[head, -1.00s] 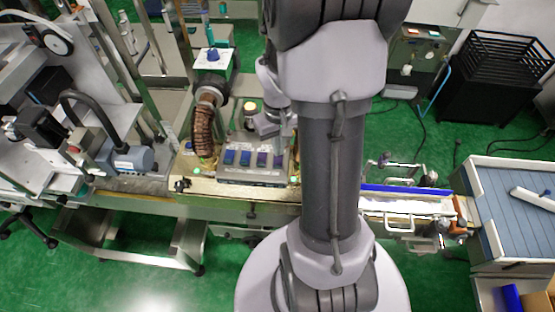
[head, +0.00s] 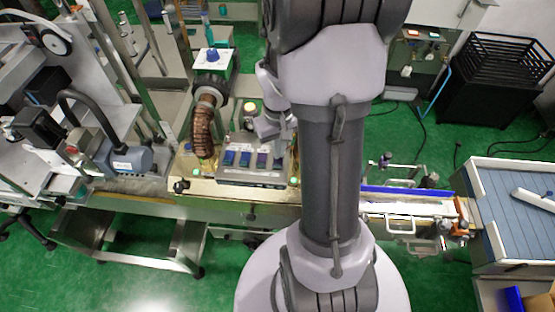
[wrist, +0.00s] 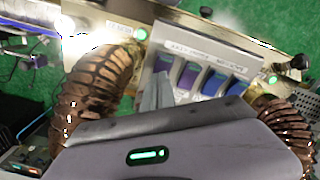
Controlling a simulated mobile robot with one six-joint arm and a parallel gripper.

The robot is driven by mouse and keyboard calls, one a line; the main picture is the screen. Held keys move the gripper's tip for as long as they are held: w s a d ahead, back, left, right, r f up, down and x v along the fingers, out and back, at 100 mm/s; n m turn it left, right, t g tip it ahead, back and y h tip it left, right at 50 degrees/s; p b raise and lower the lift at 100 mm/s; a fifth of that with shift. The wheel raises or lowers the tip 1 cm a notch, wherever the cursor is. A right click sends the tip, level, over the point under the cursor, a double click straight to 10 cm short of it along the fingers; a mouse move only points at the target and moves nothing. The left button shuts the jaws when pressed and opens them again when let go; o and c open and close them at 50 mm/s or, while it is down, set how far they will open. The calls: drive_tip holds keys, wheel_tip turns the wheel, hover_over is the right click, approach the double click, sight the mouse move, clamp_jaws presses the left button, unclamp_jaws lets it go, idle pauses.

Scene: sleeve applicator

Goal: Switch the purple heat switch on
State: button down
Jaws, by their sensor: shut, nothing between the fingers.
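A grey switch box (head: 250,178) carries a row of several rocker switches, blue on the left and purple on the right in the head view. A purple switch (head: 262,160) sits right of the blue ones; in the wrist view it appears (wrist: 187,76) beside another purple-toned switch (wrist: 163,64) at the row's left end. Their labels are too small to read surely. My gripper (wrist: 157,80) is shut and empty, its fingertips over the near edge of the box by the end switch. Contact cannot be told. In the head view my arm partly hides the gripper.
A brown ribbed hose (head: 203,130) stands left of the switch box. Green lights (head: 196,172) show at the box's sides. A conveyor with a blue rail (head: 405,190) runs right. A black knob (wrist: 298,62) sits on the machine edge.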

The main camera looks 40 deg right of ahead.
wheel_tip(320, 180, up, 7)
drive_tip(key=p, duration=0.5)
drive_tip(key=shift+f, duration=0.15)
